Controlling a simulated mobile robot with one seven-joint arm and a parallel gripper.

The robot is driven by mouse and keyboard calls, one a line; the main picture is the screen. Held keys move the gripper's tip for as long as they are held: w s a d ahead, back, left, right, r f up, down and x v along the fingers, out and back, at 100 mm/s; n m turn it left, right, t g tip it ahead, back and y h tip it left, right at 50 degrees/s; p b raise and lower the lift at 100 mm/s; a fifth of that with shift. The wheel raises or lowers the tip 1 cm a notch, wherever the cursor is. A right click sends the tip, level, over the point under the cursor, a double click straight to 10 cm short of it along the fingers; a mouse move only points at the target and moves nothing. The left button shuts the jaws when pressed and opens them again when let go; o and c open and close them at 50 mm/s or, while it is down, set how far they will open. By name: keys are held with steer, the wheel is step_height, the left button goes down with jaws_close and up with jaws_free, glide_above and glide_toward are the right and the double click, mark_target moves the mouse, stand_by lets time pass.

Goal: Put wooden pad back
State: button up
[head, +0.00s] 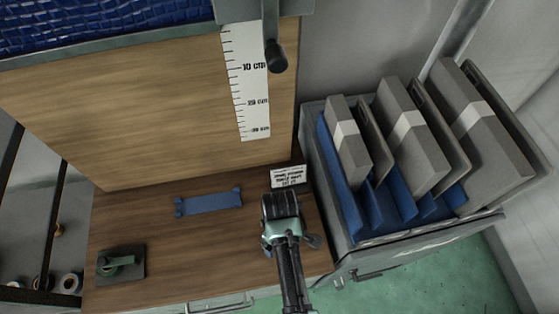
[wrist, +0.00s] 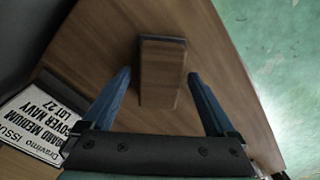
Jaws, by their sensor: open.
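In the wrist view a small wooden pad (wrist: 162,82) with a dark far edge stands on the brown wooden bench top (wrist: 95,50). My gripper (wrist: 158,74) is open, with one blue finger to each side of the pad and a visible gap on both sides. In the head view my gripper (head: 282,208) is over the right part of the bench top, and the pad is hidden beneath it. A flat blue piece (head: 210,202) with notched ends lies on the bench to the left.
A printed card (head: 288,176) lies beside my gripper. A rack (head: 345,245) with blue dividers holds several grey panels to the right. A large wooden board (head: 160,110) with a ruler (head: 246,85) stands behind. A green-handled item (head: 121,263) sits at front left.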

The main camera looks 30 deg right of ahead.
step_height(320, 180, up, 12)
steer(key=shift+f+b, duration=0.15)
steer(key=shift+b, duration=0.2)
stand_by(0.5)
